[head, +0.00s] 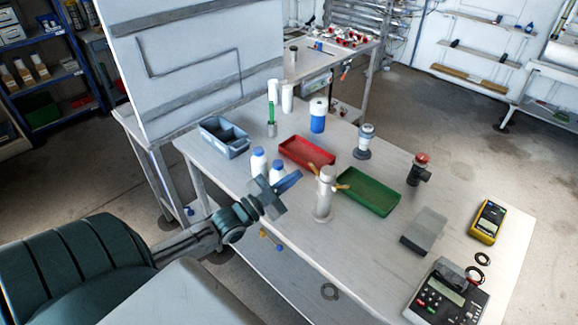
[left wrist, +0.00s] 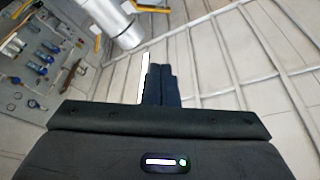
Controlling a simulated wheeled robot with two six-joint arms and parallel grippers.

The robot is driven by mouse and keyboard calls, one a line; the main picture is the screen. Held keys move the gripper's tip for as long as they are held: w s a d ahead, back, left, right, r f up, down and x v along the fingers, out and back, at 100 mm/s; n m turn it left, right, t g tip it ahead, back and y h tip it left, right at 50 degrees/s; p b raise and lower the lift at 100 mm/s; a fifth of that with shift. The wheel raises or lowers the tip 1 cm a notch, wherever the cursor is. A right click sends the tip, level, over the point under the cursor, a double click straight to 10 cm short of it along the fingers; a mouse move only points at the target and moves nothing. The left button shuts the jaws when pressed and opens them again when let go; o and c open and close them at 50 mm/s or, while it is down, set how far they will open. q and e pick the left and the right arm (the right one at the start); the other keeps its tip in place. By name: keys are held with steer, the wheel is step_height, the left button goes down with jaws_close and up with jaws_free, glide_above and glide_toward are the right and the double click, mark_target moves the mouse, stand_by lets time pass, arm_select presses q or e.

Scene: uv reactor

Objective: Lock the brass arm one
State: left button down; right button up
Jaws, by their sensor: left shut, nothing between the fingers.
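A pale metal cylinder, the reactor (head: 323,198), stands upright on the table. It carries brass arms near its top: one on the left (head: 313,168) and one on the right (head: 343,187). I cannot tell which is arm one. The left wrist view shows the cylinder (left wrist: 117,22) at the top, with brass-coloured pieces at its side (left wrist: 152,9) and below it (left wrist: 97,44). My left gripper (head: 289,182) is shut and empty, left of the cylinder and apart from it. Its dark fingers also show in the left wrist view (left wrist: 160,72). My right gripper is not in view.
White bottles with blue caps (head: 258,162) stand behind the left gripper. A red tray (head: 305,153) and a green tray (head: 368,192) lie behind and right of the cylinder. A grey block (head: 424,231), a yellow meter (head: 487,222) and a black device (head: 447,297) are further right.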

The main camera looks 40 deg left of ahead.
mark_target(314, 169)
arm_select(q)
steer(key=w+f+b, duration=0.1)
steer(key=w+b, duration=0.5)
steer(key=shift+w+a+f, duration=0.2)
steer(key=shift+w+a, duration=0.05)
steer(key=shift+w, duration=0.15)
stand_by(0.4)
steer(key=shift+f+n, duration=0.1)
steer(key=shift+n, duration=0.3)
